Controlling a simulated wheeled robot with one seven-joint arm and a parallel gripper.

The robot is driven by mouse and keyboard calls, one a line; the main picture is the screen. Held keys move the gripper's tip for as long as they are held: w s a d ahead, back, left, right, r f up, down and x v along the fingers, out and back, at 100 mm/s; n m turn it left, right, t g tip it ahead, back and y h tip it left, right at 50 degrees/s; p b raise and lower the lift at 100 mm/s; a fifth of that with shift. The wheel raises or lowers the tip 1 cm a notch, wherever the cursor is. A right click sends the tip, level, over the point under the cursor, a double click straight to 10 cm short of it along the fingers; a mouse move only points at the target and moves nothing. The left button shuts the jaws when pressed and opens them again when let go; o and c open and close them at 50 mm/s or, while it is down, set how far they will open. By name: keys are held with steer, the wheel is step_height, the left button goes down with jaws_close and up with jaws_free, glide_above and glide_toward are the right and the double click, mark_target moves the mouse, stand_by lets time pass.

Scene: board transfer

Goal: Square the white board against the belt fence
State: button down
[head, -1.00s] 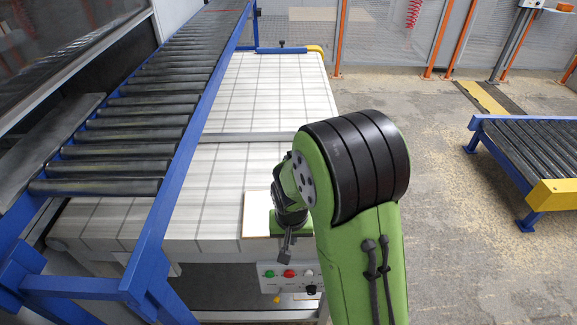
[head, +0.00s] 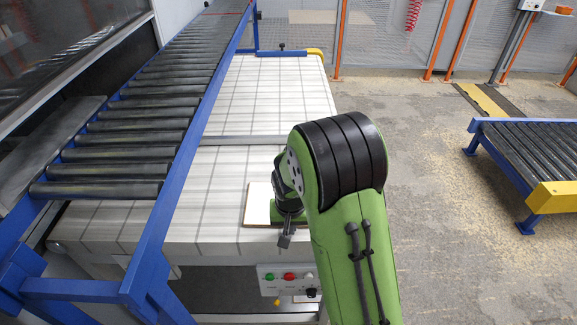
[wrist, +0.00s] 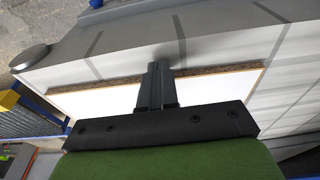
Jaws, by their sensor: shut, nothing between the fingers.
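The white board (head: 258,203) lies flat on the near part of the belt (head: 225,178), its right part hidden by my arm. In the wrist view the white board (wrist: 95,101) shows a brown edge running across the picture, slightly slanted. My gripper (head: 286,240) is at the near edge of the board in the head view. In the wrist view my gripper (wrist: 159,66) has its fingers together and empty, overlapping that brown edge; I cannot tell whether they touch it. A blue bar with a yellow end (head: 282,53), perhaps the fence, stands at the belt's far end.
A roller conveyor (head: 135,140) with a blue frame runs along the belt's left side. A grey strip (head: 255,140) crosses the belt beyond the board. A button panel (head: 288,278) is below the near edge. Another conveyor (head: 540,150) stands at right; the floor between is clear.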

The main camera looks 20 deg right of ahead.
steer(key=shift+w+d+p, duration=0.8)
steer(key=shift+w+d, duration=0.1)
steer(key=shift+w, duration=1.75)
steer(key=shift+w+d+p, duration=0.8)
steer(key=shift+w+d, duration=0.05)
steer(key=shift+w, duration=1.8)
steer(key=shift+w+d+p, duration=0.8)
steer(key=shift+w+d, duration=0.1)
steer(key=shift+w, duration=1.75)
steer(key=shift+s+a, duration=0.1)
steer(key=shift+s+a+b, duration=0.2)
steer(key=shift+s+b, duration=0.1)
steer(key=shift+s, duration=0.25)
steer(key=shift+s+a+b, duration=0.15)
steer(key=shift+s+b, duration=0.15)
steer(key=shift+s, duration=0.25)
steer(key=shift+r+p, duration=2.3)
steer(key=shift+r, duration=1.2)
